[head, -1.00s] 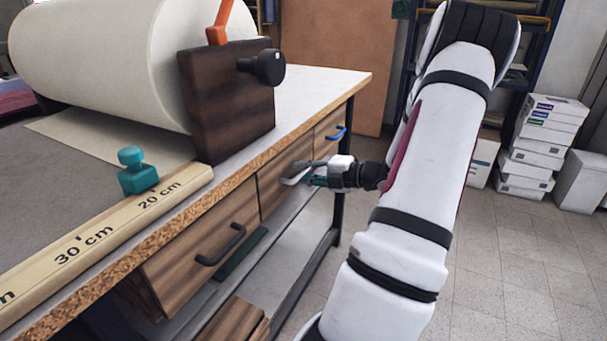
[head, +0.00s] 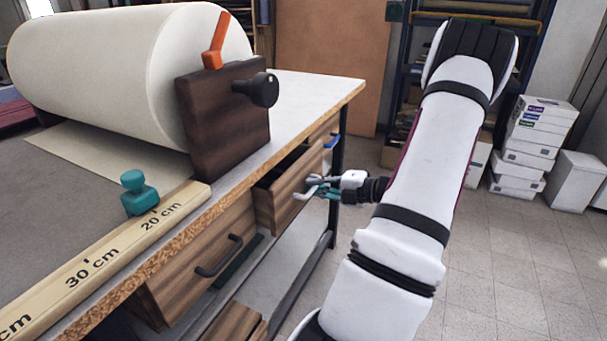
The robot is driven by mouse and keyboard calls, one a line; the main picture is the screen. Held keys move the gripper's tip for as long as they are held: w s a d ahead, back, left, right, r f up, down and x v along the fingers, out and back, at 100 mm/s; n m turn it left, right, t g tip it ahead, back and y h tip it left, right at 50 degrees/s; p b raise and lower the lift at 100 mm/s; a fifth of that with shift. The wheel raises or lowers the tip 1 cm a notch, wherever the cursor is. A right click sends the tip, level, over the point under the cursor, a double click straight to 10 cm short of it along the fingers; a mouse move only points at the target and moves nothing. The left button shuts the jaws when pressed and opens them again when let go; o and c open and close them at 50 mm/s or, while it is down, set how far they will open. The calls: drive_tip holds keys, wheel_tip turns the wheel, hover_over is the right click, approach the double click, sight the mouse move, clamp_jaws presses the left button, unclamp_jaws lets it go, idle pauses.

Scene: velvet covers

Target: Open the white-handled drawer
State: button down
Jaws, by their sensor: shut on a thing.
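The white-handled drawer (head: 276,203) is the middle wooden drawer under the workbench. It stands partly pulled out, and its dark inside shows along the top. Its white handle (head: 307,191) sticks out from the front face. My gripper (head: 318,187) is shut on the white handle, with its fingers around it. The fingers hide part of the handle.
A drawer with a black handle (head: 219,256) is closed on the near side, and one with a blue handle (head: 332,141) lies beyond. The workbench (head: 318,88) carries a large white roll (head: 110,75) and a teal clamp (head: 138,193). Open floor (head: 510,270) lies to the right.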

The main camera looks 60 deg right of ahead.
drive_tip(key=f+p+v, duration=0.2)
drive_tip(key=p+v, duration=0.3)
drive_tip(key=v, duration=0.6)
drive_tip(key=s+f+p+v, duration=0.1)
drive_tip(key=p+v, duration=0.4)
drive_tip(key=v, duration=0.6)
drive_tip(key=shift+f, duration=0.8)
drive_tip(key=shift+w+a, duration=0.1)
drive_tip(key=c, duration=1.9)
unclamp_jaws()
drive_tip(key=v, duration=1.2)
drive_tip(key=shift+a, duration=0.1)
